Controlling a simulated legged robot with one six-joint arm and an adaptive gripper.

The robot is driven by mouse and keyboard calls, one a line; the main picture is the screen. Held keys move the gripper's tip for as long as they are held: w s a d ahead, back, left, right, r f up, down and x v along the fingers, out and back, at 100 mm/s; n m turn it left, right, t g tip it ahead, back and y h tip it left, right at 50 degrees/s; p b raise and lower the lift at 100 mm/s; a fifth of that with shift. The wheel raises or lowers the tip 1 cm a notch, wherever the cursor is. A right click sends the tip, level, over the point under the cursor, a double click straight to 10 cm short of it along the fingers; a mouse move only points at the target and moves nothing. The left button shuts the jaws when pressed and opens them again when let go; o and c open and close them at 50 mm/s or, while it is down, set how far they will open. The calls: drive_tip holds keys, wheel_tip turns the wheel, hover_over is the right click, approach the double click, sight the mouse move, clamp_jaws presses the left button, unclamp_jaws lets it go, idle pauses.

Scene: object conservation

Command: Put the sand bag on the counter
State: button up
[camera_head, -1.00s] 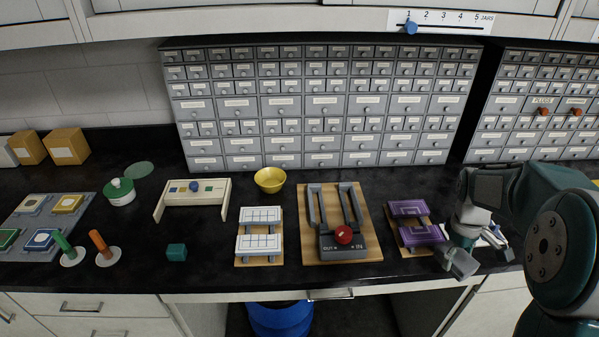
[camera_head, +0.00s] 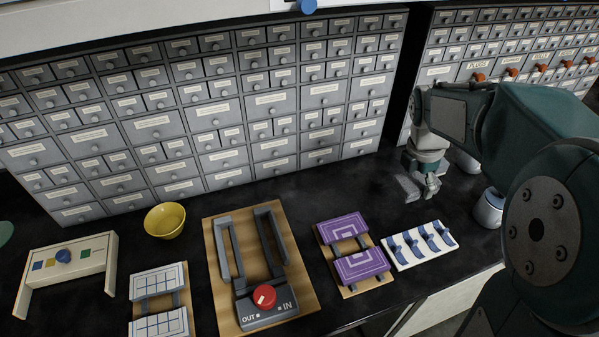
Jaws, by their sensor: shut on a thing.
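My gripper (camera_head: 428,186) is at the right, low over the black counter (camera_head: 335,188), in front of the drawer cabinets. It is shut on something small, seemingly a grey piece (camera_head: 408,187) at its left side. The view is too small to tell whether this piece is the sand bag, or whether it touches the counter. No other sand bag can be made out. My arm hides part of the right side.
On the counter are a purple-topped stand (camera_head: 357,264), a white rack with blue hooks (camera_head: 420,245), an IN/OUT lever board (camera_head: 262,270), a yellow bowl (camera_head: 165,220) and a grey-white jar (camera_head: 489,208). Bare counter lies between the purple stand and the cabinets.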

drive_tip(key=w+a+f, duration=0.4)
drive_tip(key=w, duration=0.3)
hover_over(371, 185)
drive_tip(key=f, duration=0.5)
drive_tip(key=shift+s+a+f, duration=0.2)
drive_tip(key=shift+s+f, duration=0.1)
drive_tip(key=shift+f, duration=0.05)
drive_tip(key=shift+w+f, duration=0.15)
drive_tip(key=shift+f, duration=1.5)
drive_tip(key=shift+f, duration=0.1)
drive_tip(key=o, duration=1.1)
